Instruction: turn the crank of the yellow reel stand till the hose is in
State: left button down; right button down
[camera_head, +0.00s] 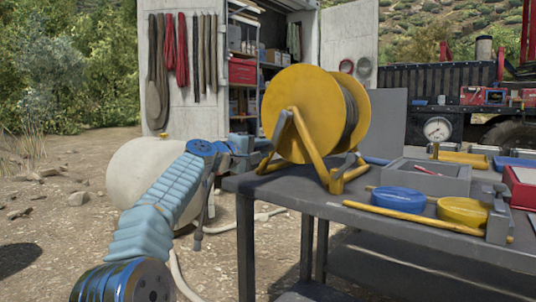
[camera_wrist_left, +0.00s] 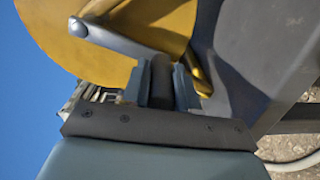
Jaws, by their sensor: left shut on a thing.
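The yellow reel stand (camera_head: 310,115) stands on the left end of the dark table. Its yellow disc also shows in the wrist view (camera_wrist_left: 110,35). The grey crank arm (camera_wrist_left: 118,42) runs across the disc to a dark handle (camera_wrist_left: 162,82). My left gripper (camera_wrist_left: 160,88) is shut on that handle, a finger on each side. In the head view my left gripper (camera_head: 262,148) is at the reel's left side, its fingers small and partly hidden. A pale hose (camera_head: 240,222) lies on the ground; its link to the reel is hidden. My right gripper is out of view.
The table (camera_head: 400,225) carries a grey tray (camera_head: 428,178), a blue bowl (camera_head: 398,199), a yellow bowl (camera_head: 463,211) and a yellow bar (camera_head: 428,222). A cream tank (camera_head: 125,175) stands behind my left arm. A grey panel (camera_head: 390,125) rises behind the reel.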

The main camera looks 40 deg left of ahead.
pick_arm(q)
jog(key=shift+w+a+r+m+p, duration=0.1)
jog(key=shift+a+r+m+p, duration=0.4)
jog(key=shift+a+m, duration=0.25)
jog(key=shift+a+r+m+p, duration=0.5)
jog(key=shift+a+m, duration=0.05)
jog(key=shift+a, duration=0.3)
jog(key=c, duration=0.9)
grip_release()
jog(key=s+b, duration=0.1)
jog(key=s, duration=0.3)
jog(key=s+b, duration=0.1)
jog(key=s, duration=0.4)
jog(key=s+a+b, duration=0.1)
jog(key=s+b, duration=0.1)
jog(key=s, duration=0.2)
jog(key=shift+s, duration=0.4)
